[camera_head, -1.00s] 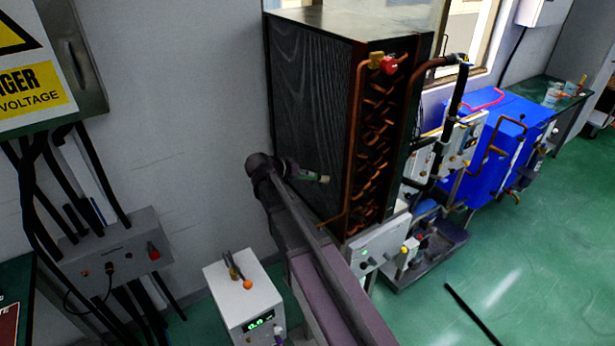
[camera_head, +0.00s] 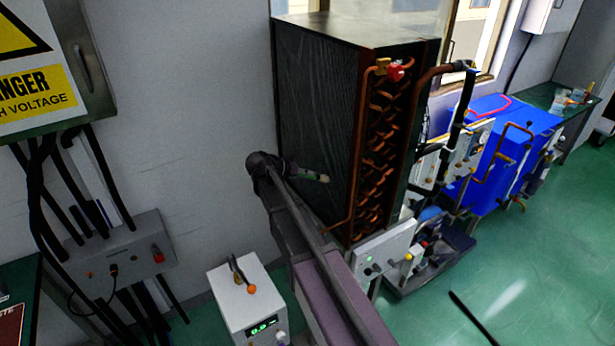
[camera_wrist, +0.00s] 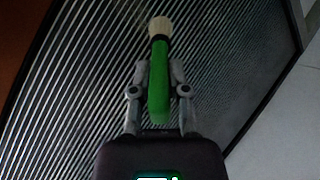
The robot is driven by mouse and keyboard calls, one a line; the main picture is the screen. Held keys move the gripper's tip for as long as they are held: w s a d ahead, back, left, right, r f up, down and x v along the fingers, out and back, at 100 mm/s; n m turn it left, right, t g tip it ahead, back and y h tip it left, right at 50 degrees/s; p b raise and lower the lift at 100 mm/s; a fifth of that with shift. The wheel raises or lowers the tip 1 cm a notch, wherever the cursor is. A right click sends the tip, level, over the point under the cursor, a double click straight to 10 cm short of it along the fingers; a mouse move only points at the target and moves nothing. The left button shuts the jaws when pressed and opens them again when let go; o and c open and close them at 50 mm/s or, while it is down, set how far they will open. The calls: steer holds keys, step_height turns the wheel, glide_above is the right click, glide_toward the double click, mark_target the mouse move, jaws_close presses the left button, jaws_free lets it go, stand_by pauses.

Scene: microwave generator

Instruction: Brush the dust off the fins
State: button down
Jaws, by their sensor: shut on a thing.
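My gripper (camera_wrist: 158,72) is shut on a brush with a green handle (camera_wrist: 158,92) and pale bristles (camera_wrist: 160,26). The bristles point away from the wrist, toward the fins (camera_wrist: 230,50), which show as closely spaced parallel lines. In the head view, the fins (camera_head: 315,110) form the dark left face of a tall coil unit, and the brush (camera_head: 312,175) lies in front of their lower part. I cannot tell whether the bristles touch the fins. Dust cannot be told clearly from the fins' grey streaks. My gripper's fingers are too small to make out in the head view.
Copper pipes (camera_head: 385,130) run down the unit's right side. A white box with a green display (camera_head: 250,305) stands at the lower front. A grey switch box (camera_head: 122,250) with cables is on the left wall.

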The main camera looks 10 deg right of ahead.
steer(key=shift+a, duration=0.15)
steer(key=shift+s+a, duration=0.3)
steer(key=shift+a, duration=0.6)
steer(key=shift+s+a, duration=0.35)
steer(key=shift+a, duration=0.55)
steer(key=shift+s+a, duration=0.3)
steer(key=shift+a, duration=0.6)
steer(key=shift+a, duration=0.1)
steer(key=a, duration=0.1)
steer(key=s+a, duration=0.1)
steer(key=shift+a, duration=0.3)
steer(key=shift+w+d, duration=0.15)
steer(key=shift+d, duration=0.05)
steer(key=shift+w+d, duration=0.35)
steer(key=shift+d, duration=0.8)
steer(key=shift+w+d, duration=0.4)
steer(key=shift+d, duration=0.8)
steer(key=shift+w+d, duration=0.35)
steer(key=shift+d, duration=0.8)
steer(key=shift+w+d, duration=0.2)
steer(key=shift+d, duration=0.35)
steer(key=shift+s, duration=0.1)
